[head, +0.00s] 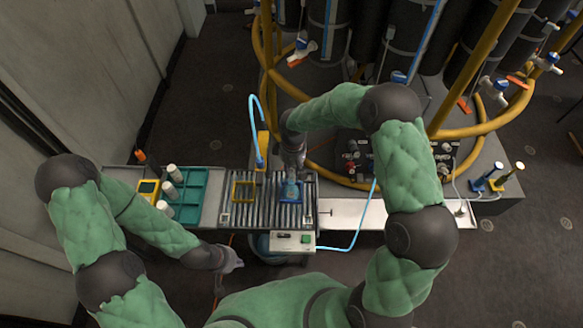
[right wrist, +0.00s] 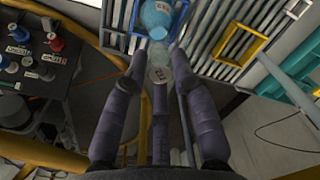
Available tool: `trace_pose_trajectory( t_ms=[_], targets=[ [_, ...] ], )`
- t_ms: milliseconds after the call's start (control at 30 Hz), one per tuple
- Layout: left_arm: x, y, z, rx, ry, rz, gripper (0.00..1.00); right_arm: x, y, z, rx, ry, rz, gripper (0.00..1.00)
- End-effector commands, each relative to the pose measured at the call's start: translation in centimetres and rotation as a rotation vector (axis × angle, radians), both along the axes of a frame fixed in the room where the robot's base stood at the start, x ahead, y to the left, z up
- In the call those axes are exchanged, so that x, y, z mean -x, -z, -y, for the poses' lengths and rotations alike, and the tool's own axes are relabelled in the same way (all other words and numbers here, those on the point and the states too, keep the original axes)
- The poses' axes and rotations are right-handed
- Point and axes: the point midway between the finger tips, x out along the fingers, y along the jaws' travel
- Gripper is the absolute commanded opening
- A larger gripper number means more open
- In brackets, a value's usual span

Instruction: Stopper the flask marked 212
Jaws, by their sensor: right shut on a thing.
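A flask (head: 291,192) with blue contents sits in a blue square frame on the ribbed rack. It also shows at the top of the right wrist view (right wrist: 157,16), with a label too small to read surely. My right gripper (head: 294,160) is just above the flask. In the right wrist view its fingers are shut on a pale stopper (right wrist: 160,74) with a marked top, close to the flask's neck. I cannot tell whether stopper and neck touch. My left gripper (head: 232,262) hangs at the rack's front edge, apart from the flask; its fingers are too small to judge.
An empty yellow frame (head: 243,191) lies left of the flask. A teal tray (head: 190,197) with several white cylinders stands further left. A control box (head: 292,241) sits at the front edge. Yellow pipes (head: 268,80) and dark tanks stand behind.

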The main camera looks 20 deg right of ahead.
Motion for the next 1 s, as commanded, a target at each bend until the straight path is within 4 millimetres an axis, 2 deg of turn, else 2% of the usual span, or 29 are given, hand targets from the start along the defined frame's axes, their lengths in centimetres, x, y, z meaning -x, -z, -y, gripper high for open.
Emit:
trace_pose_trajectory(
  t_ms=[133,367,1000],
  targets=[
    [0.0,1.2,0.0,0.0,0.0,0.0,0.0,0.0,1.6,0.0,0.0,0.0,-0.001,0.08],
    [0.0,0.8,0.0,0.0,0.0,0.0,0.0,0.0,1.2,0.0,-0.001,0.0,0.001,0.08],
    [0.0,1.3,0.0,0.0,0.0,0.0,0.0,0.0,1.8,0.0,-0.001,0.0,0.001,0.08]
  ],
)
